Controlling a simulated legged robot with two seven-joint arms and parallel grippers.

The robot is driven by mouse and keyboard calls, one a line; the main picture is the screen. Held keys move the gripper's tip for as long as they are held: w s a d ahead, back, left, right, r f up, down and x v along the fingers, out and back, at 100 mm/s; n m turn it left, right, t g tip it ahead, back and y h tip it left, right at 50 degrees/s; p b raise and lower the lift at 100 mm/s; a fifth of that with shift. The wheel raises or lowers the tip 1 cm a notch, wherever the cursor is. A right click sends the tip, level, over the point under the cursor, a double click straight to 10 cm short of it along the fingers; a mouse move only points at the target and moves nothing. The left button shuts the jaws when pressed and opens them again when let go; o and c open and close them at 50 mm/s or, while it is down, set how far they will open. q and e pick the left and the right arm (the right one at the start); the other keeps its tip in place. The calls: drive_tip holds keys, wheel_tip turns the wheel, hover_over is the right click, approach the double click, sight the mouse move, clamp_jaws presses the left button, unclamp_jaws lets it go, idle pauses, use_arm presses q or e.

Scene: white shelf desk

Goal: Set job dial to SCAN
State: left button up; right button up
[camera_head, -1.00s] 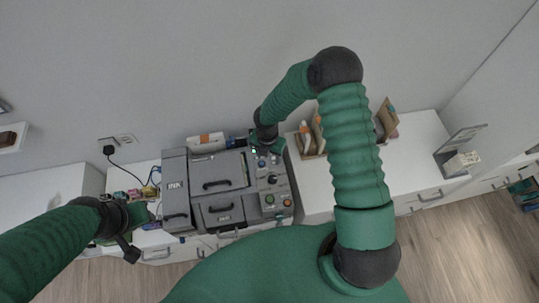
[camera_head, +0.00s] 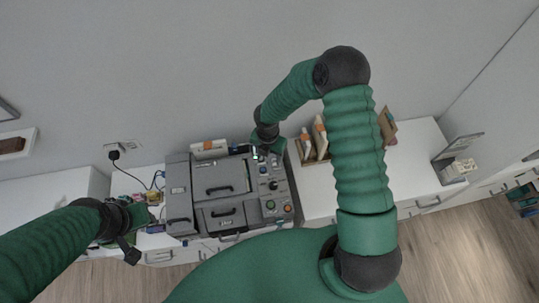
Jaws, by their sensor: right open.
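A grey printer-like machine (camera_head: 222,192) stands on the white desk in the head view. Its control panel (camera_head: 275,194) runs down its right side, with a dark knob (camera_head: 273,185) in the middle and coloured buttons below. The panel's lettering is too small to read, so I cannot tell which knob is the job dial or where it points. My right gripper (camera_head: 260,156) is open at the top end of the panel and partly covers it. My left gripper (camera_head: 130,248) is at the desk's front edge, left of the machine; its fingers are too unclear to judge.
A tan holder with bottles (camera_head: 313,146) stands right of the machine. A box (camera_head: 391,124) and a small stand (camera_head: 456,168) are further right on the desk (camera_head: 410,170). Cables and small items lie left of the machine, near a wall plug (camera_head: 114,155).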

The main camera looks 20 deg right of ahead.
wheel_tip(320, 180, up, 17)
drive_tip(key=b, duration=0.4)
drive_tip(key=shift+a, duration=0.3)
drive_tip(key=shift+w+f, duration=0.1)
